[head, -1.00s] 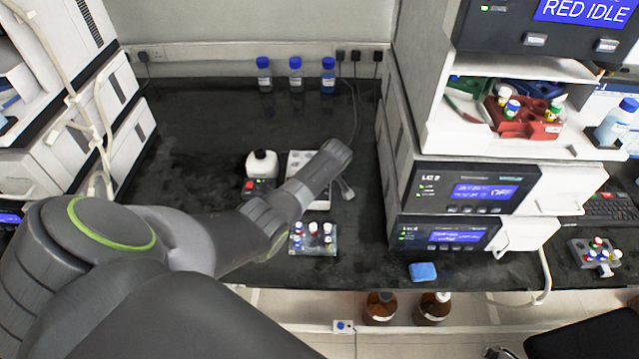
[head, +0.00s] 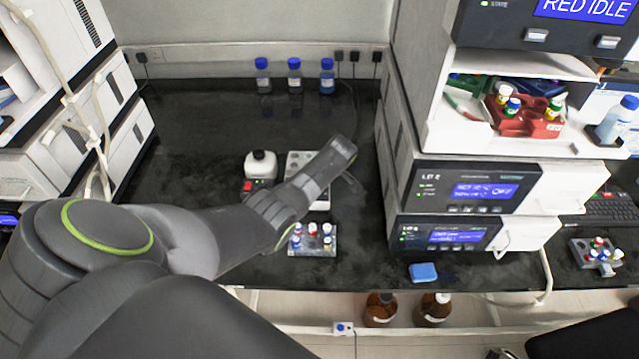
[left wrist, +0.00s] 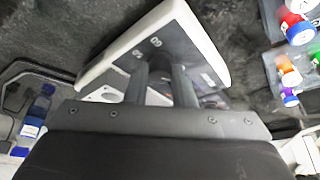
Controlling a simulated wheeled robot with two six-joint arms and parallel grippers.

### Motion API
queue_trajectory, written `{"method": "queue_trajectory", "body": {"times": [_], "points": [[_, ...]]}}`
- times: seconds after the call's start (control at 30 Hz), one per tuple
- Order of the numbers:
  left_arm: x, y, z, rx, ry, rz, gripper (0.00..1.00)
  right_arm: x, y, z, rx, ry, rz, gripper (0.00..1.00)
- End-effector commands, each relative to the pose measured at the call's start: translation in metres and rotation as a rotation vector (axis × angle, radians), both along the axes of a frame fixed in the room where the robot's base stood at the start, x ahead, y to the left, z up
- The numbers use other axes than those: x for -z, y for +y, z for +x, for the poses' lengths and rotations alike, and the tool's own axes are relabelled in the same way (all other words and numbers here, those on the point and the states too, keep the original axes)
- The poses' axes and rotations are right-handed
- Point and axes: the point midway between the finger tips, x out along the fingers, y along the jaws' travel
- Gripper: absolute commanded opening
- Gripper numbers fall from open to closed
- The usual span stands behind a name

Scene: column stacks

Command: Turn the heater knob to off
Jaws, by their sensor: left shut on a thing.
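The heater (head: 293,160) looks like a pale block with round wells on the dark bench, partly hidden behind my left arm. In the left wrist view its white-edged panel (left wrist: 205,45) lies tilted just ahead of the fingers. My left gripper (head: 352,184) is at the heater's right side. It also shows in the left wrist view (left wrist: 160,68), its two fingers against the panel, shut with a gap between them. The knob is hidden at the fingertips, and its setting cannot be read. My right gripper is not in view.
Several blue-capped bottles (head: 294,76) stand at the back. Stacked instruments (head: 468,190) rise on the right, with a blue block (head: 423,272) below.

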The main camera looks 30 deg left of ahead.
Motion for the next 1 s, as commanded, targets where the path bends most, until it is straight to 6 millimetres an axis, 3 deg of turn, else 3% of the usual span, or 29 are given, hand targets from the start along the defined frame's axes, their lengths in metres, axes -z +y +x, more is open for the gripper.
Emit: {"method": "queue_trajectory", "body": {"times": [0.03,0.17,0.57,1.0], "points": [[-0.002,0.000,0.001,-0.001,-0.004,0.001,0.26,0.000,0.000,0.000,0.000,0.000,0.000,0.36],[-0.001,0.000,0.001,0.000,-0.003,0.000,0.43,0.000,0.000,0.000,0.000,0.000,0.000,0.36],[-0.004,-0.002,0.000,0.000,-0.001,0.000,0.44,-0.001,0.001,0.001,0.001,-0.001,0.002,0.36],[-0.060,-0.025,-0.004,0.002,-0.005,-0.002,0.44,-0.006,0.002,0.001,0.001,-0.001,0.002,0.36]]}}
